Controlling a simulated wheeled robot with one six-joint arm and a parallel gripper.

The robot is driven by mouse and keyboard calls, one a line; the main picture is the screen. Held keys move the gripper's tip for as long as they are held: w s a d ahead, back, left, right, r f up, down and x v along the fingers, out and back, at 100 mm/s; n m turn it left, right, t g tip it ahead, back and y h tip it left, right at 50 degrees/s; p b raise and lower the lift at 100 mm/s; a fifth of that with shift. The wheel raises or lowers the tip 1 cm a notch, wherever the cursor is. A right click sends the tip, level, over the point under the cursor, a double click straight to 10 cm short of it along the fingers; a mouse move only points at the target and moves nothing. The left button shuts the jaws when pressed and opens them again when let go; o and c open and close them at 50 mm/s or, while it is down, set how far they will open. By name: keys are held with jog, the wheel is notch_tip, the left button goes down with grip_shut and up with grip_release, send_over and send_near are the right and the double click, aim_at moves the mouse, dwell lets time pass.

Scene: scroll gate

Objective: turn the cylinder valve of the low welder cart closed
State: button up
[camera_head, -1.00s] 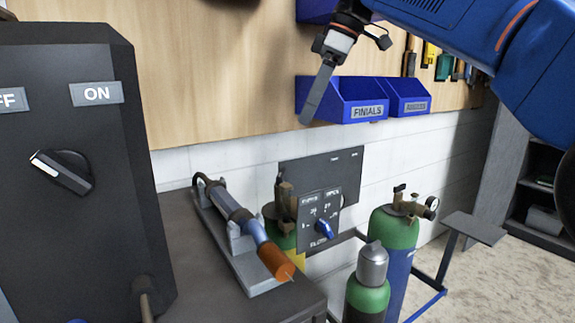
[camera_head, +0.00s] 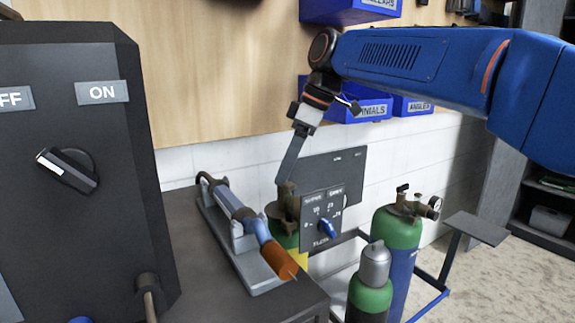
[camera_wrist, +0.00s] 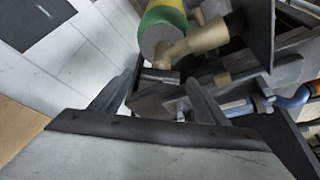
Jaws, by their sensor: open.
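The cart has a dark panel (camera_head: 335,217) with a blue FLOW knob (camera_head: 327,228). Beside it stands a cylinder with a green top and yellow body (camera_head: 286,238), partly hidden by the panel. Its brass-brown valve (camera_head: 285,208) is on top. My gripper (camera_head: 283,180) points down from above, close over that valve. In the wrist view the open fingers (camera_wrist: 158,98) are spread, with the valve's brass body (camera_wrist: 200,40) and the green-yellow cylinder (camera_wrist: 163,22) just beyond them. A small dark piece (camera_wrist: 160,76) shows between the fingertips; contact cannot be told.
A torch on a stand (camera_head: 245,230) lies on the dark bench left of the cart. A black switch box (camera_head: 80,200) stands at far left. A green-blue cylinder (camera_head: 396,235) with gauge and a grey-capped cylinder (camera_head: 372,285) stand right. Blue bins (camera_head: 360,108) hang behind the arm.

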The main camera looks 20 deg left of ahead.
jog(key=shift+f, duration=0.1)
jog(key=c, duration=1.1)
jog(key=shift+o, duration=0.3)
jog(key=shift+m, duration=0.3)
jog(key=m+t, duration=0.2)
jog(key=m, duration=0.2)
jog(key=shift+s, duration=0.2)
jog(key=m, duration=0.2)
jog(key=m+t+h, duration=0.1)
jog(key=m, duration=0.2)
jog(key=shift+s+a+t, duration=0.1)
jog(key=shift+a+t, duration=0.05)
jog(key=shift+t, duration=0.15)
jog(key=shift+m, duration=0.3)
jog(key=o, duration=1)
